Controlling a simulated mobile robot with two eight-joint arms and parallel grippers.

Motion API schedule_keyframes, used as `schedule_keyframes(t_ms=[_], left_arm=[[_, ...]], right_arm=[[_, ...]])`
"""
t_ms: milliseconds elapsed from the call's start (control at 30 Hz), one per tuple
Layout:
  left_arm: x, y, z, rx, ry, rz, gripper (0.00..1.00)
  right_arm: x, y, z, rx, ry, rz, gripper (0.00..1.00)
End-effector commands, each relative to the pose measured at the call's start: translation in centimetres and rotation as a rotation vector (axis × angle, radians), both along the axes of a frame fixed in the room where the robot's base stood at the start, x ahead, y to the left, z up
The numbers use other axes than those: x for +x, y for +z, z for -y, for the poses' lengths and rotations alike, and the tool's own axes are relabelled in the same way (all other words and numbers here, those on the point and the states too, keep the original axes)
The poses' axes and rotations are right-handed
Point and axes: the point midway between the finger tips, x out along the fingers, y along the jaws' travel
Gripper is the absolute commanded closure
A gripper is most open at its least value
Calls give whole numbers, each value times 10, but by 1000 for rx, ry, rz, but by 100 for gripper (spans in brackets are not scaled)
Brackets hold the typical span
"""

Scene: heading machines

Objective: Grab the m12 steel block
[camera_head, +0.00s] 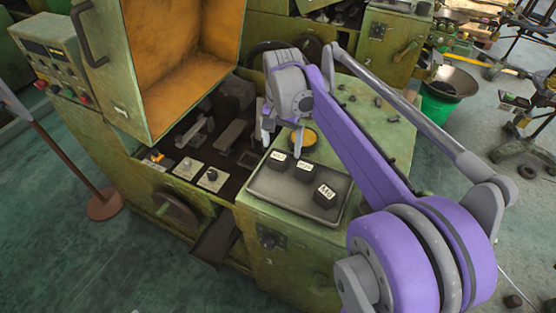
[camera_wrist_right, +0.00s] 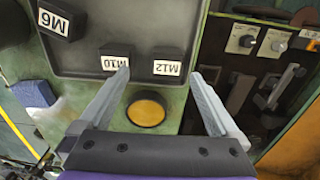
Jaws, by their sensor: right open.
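The m12 steel block (camera_head: 277,160) is a small dark block with a white label. It sits at the far left of the grey tray (camera_head: 265,188) on the green machine. In the right wrist view the M12 block (camera_wrist_right: 172,53) shows its label upside down, just beyond the fingertips and between their lines. My right gripper (camera_head: 283,140) is open and empty above the tray's far edge, pointing down; its spread fingers also show in the wrist view (camera_wrist_right: 160,76). My left gripper is out of view.
The M10 block (camera_head: 303,170) stands close beside the M12 block. The M6 block (camera_head: 325,196) is nearer the tray's right side. A round yellow-topped piece (camera_wrist_right: 147,110) lies beside the tray. An open orange-lined machine cover (camera_head: 185,50) rises to the left.

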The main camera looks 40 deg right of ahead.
Motion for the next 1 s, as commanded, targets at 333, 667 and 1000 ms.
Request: schedule_keyframes(t_ms=[333, 667, 1000], left_arm=[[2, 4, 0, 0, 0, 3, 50], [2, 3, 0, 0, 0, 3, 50], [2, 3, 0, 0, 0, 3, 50]], right_arm=[[9, -40, -2, 0, 1, 1, 3], [9, -55, -2, 0, 0, 1, 3], [8, -55, -1, 0, 0, 1, 53]])
